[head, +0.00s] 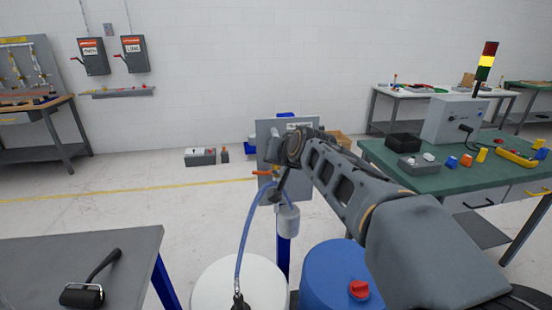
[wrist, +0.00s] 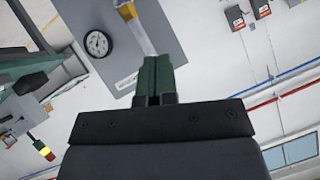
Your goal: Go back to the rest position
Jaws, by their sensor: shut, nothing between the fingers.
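My gripper (wrist: 157,65) shows in the wrist view with its two green fingers together and nothing between them. The fingers point toward a grey panel (wrist: 125,75) that carries a round dial gauge (wrist: 98,43). In the head view my arm reaches from the lower right to the grey panel (head: 266,135) on a blue post. The gripper fingers cannot be made out there. An orange handle (head: 263,173) and a blue hose (head: 242,235) are beside the arm's end.
A white drum (head: 235,285) and a blue drum (head: 335,272) with a red cap stand below the arm. A green-topped bench (head: 385,155) with a grey box is on the right. A grey table (head: 125,245) is at the lower left.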

